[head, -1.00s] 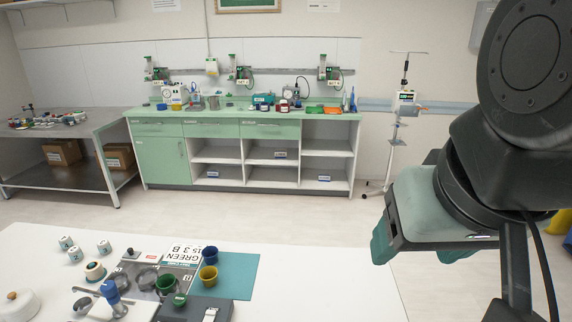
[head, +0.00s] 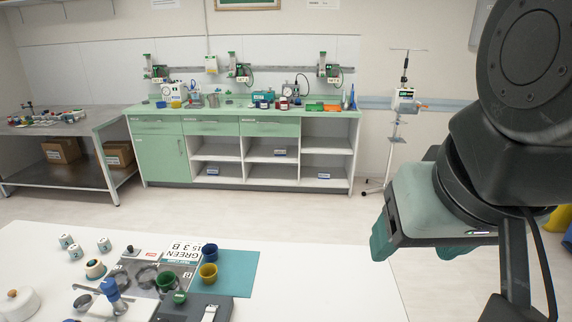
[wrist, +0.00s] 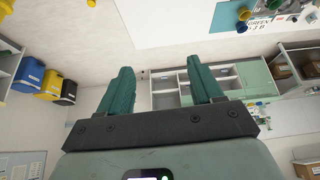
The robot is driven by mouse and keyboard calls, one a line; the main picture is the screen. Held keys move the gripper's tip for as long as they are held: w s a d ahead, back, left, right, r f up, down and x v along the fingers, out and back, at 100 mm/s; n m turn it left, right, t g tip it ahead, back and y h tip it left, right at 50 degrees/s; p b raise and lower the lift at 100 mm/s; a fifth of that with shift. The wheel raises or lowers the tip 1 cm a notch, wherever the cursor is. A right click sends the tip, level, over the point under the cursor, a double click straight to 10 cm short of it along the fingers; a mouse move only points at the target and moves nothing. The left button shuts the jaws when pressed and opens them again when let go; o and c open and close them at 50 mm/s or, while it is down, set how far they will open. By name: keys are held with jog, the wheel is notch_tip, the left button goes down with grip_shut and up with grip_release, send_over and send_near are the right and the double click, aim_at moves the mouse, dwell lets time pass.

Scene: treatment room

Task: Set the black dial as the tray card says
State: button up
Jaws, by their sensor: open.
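A tray card (head: 180,250) lies tilted on the white table at lower left in the head view. Its large print seems to read "GREEN" and "15 3 B". Beside it, a small black knob (head: 134,251) sits at the back of a grey tray (head: 150,262); I cannot tell for sure that it is the black dial, and no setting is readable. My gripper (head: 418,250) is high at the right, well away from these things. In the wrist view my gripper (wrist: 162,75) has its two teal fingers apart with nothing between them. The card (wrist: 260,23) also shows there.
Green (head: 167,283), blue (head: 209,252) and yellow (head: 208,273) cups stand around the tray and teal mat (head: 242,270). A blue-handled item (head: 111,291), white jars and a dark device (head: 195,309) crowd the table's left. The table's right (head: 320,285) is clear.

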jog(key=shift+c, duration=0.3)
jog(key=shift+w, duration=0.1)
jog(key=shift+c, duration=0.3)
jog(key=w+a+f+n+g+h, duration=0.1)
jog(key=w+a+f+n+g, duration=0.1)
jog(key=w+a+f+n, duration=0.45)
jog(key=w+a+f+n+g, duration=0.2)
jog(key=w+a+f+n, duration=0.1)
jog(key=w+a+n, duration=0.6)
jog(key=a+f+n+g+y, duration=0.45)
jog(key=a+f+n, duration=0.65)
jog(key=a+f, duration=1.2)
jog(key=x, duration=0.3)
jog(key=a+x, duration=0.1)
jog(key=x, duration=0.4)
jog(key=shift+s+a, duration=0.15)
jog(key=shift+a, duration=0.35)
